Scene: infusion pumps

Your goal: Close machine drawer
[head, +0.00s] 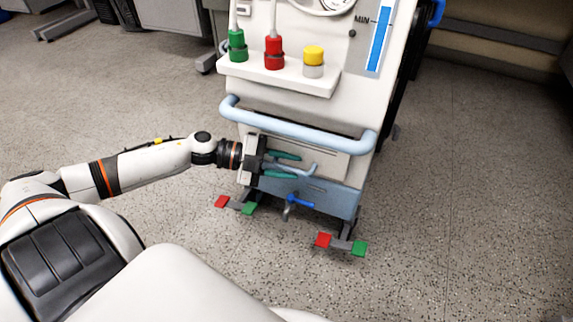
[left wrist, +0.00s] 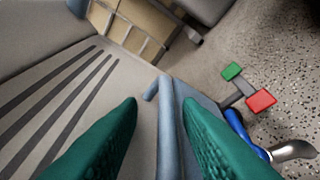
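The machine (head: 340,95) is a tall white unit on the floor. Its drawer (head: 335,197) has a light blue-grey front low down, with a pale blue bar handle (head: 313,171). My left gripper (head: 292,165) is at the drawer's front, its two green fingers apart and pointing right. In the left wrist view, the bar handle (left wrist: 167,130) runs between the open fingers (left wrist: 162,108), with no clear grip on it. I cannot tell how far the drawer stands out. My right gripper is not in view.
A blue push bar (head: 300,132) crosses the machine above the drawer. Red and green foot pedals (head: 323,240) and a blue lever (head: 300,201) sit below it. A shelf with green, red and yellow caps (head: 313,57) is higher up. The floor on the right is clear.

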